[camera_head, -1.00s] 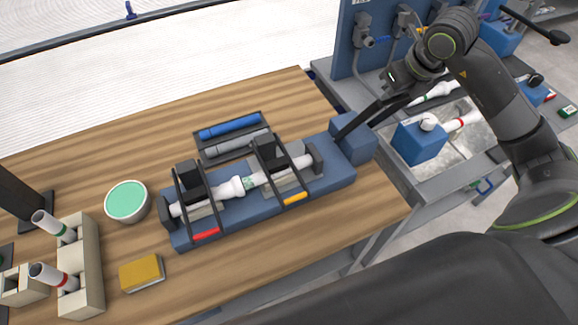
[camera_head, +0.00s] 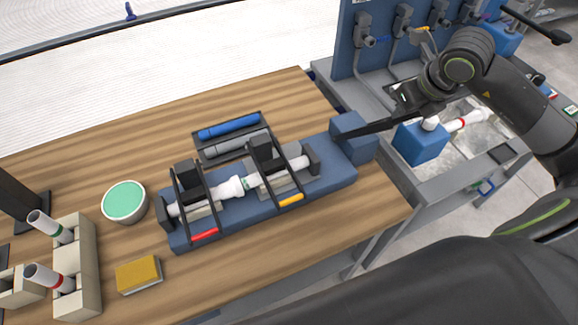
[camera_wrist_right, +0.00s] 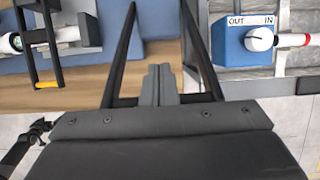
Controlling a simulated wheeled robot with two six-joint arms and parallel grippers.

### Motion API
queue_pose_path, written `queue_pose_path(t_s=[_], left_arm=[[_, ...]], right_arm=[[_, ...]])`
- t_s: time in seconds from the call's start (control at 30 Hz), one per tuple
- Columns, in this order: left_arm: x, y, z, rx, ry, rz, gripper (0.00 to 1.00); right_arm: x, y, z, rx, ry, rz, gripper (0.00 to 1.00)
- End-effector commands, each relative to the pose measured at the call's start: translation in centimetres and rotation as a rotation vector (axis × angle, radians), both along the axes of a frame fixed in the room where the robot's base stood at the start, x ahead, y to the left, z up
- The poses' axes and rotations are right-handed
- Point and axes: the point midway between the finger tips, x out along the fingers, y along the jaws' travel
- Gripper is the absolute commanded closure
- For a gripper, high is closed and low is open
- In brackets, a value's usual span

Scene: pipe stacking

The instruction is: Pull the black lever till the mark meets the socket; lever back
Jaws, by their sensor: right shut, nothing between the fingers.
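The black lever (camera_head: 375,129) runs from the blue block (camera_head: 354,138) on the joining fixture towards my right gripper (camera_head: 415,108). In the right wrist view its two black bars (camera_wrist_right: 200,45) flank my shut, empty fingers (camera_wrist_right: 160,85), and a dark crossbar lies at their near end. Touch is not clear. On the fixture's blue base (camera_head: 335,170) lie two white pipes, held by a red-handled clamp (camera_head: 204,235) and a yellow-handled clamp (camera_head: 291,200). The white socket (camera_head: 230,187) faces the green mark (camera_head: 246,184), close to its mouth. My left gripper is out of view.
A tray (camera_head: 208,158) with blue and grey tubes lies behind the fixture. A green-topped bowl (camera_head: 124,201), a yellow sponge (camera_head: 138,274) and a pipe rack (camera_head: 80,250) are on the left. A blue valve box (camera_head: 421,145) stands right of the table, near my right arm.

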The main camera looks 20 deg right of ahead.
Motion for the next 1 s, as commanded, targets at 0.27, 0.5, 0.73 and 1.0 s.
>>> queue_pose_path(t_s=[0.27,0.5,0.73,1.0], left_arm=[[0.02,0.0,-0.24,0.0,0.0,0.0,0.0],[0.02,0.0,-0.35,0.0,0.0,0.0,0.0],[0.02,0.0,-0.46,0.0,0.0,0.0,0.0],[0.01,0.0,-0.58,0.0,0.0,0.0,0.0]], right_arm=[[-0.54,-0.07,-0.49,0.0,0.003,0.0,1.0],[-0.76,-0.1,-0.67,0.0,0.002,0.0,1.0],[-1.04,-0.13,-0.91,-0.001,0.003,0.0,1.0],[-1.32,-0.14,-1.17,0.0,0.003,-0.001,1.0]])
